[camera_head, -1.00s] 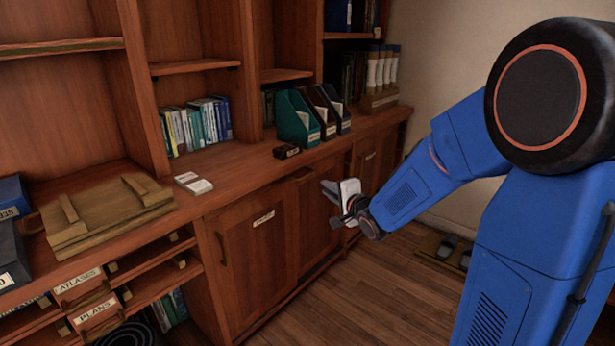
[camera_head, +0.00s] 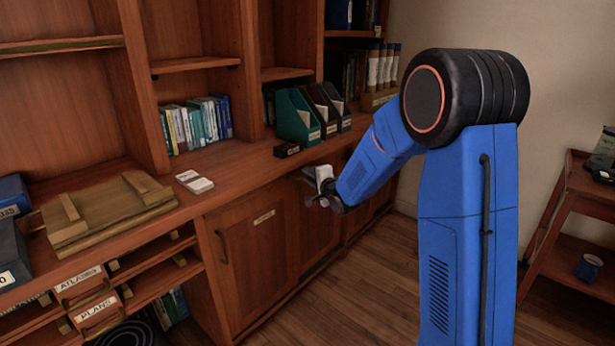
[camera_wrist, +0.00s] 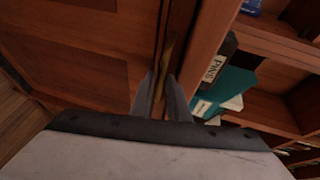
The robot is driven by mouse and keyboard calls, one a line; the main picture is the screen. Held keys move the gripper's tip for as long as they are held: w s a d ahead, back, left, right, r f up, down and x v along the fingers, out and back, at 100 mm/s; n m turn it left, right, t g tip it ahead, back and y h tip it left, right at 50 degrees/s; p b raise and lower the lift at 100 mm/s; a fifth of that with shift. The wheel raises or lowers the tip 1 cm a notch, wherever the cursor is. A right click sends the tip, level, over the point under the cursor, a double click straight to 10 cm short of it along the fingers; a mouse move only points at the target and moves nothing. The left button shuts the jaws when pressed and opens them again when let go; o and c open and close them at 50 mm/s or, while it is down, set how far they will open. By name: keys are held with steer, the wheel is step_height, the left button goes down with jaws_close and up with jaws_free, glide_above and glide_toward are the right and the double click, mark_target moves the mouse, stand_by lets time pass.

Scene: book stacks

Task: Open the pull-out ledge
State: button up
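The pull-out ledge appears as a thin edge just under the countertop lip. In the wrist view a narrow brass-coloured strip (camera_wrist: 168,50), apparently its pull, runs along the slot between the cabinet front and the countertop. My gripper (camera_wrist: 160,80) has one finger on each side of that strip, with a gap between them. Contact with the strip cannot be told. In the head view my gripper (camera_head: 308,190) is at the cabinet front just below the countertop edge, and it hides most of the ledge. The ledge looks pushed in.
A labelled cabinet door (camera_head: 255,245) is left of my gripper. Magazine files (camera_head: 298,115), a small dark box (camera_head: 287,149) and white cards (camera_head: 195,181) stand on the countertop (camera_head: 235,176). A wooden cart (camera_head: 567,215) stands at the right. Floor in front is clear.

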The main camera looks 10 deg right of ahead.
steer(key=shift+w+a+f, duration=0.1)
steer(key=shift+w, duration=0.35)
jaws_close()
stand_by(1.2)
